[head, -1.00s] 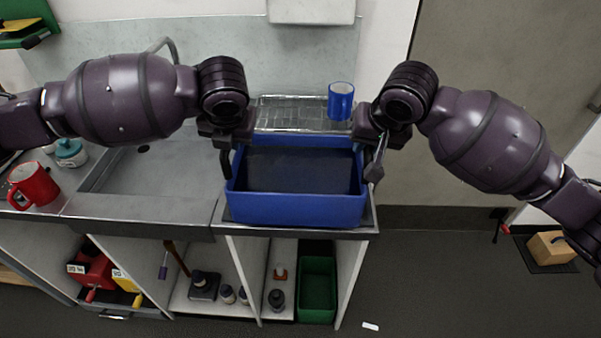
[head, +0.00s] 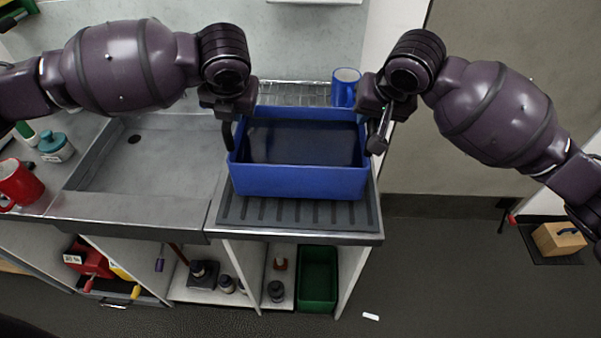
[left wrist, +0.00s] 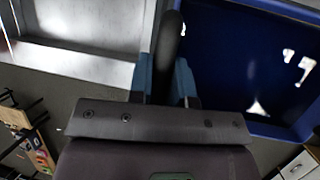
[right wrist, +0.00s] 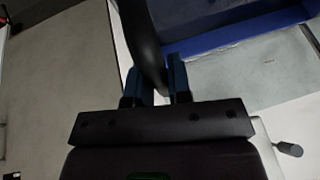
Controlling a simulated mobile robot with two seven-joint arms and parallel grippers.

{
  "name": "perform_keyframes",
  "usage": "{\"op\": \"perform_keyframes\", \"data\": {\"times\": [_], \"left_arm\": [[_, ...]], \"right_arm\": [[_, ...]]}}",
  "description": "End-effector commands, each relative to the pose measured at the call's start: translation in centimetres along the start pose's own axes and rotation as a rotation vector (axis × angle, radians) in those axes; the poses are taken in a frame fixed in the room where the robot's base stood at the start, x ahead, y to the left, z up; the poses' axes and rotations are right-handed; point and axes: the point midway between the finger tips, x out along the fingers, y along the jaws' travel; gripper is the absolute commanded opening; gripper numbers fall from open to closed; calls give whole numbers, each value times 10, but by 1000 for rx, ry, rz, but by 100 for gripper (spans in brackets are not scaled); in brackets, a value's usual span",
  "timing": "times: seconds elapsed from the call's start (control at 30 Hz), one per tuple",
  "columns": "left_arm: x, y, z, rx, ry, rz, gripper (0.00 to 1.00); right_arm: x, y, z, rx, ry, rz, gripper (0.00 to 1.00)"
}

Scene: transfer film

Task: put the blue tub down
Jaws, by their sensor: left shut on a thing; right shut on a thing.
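The blue tub (head: 300,181) is a rectangular open box with a dark inside. It looks level over the ridged draining board (head: 300,213) right of the sink. I cannot tell whether its underside touches the board. My left gripper (head: 229,136) is shut at the tub's left end, and my right gripper (head: 379,138) is shut at its right end. In the left wrist view the fingers (left wrist: 165,78) close around a dark bar beside the tub (left wrist: 235,60). The right wrist view shows fingers (right wrist: 157,80) around a similar bar, with the tub's wall (right wrist: 235,35) beyond.
The empty sink basin (head: 150,160) lies left. A red mug (head: 18,185) and a teal-lidded jar (head: 55,147) stand farther left. A strip of board in front of the tub is bare.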

Motion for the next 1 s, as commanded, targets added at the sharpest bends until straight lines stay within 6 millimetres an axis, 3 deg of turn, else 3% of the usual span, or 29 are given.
{"op": "perform_keyframes", "data": {"times": [0.47, 1.0], "left_arm": [[-2, 3, 3, -6, -6, 6, 0], [12, 0, -3, -6, -6, 5, 0]], "right_arm": [[-2, 1, -3, 2, 8, 2, 0], [12, 5, 3, 2, 7, 3, 0]]}}
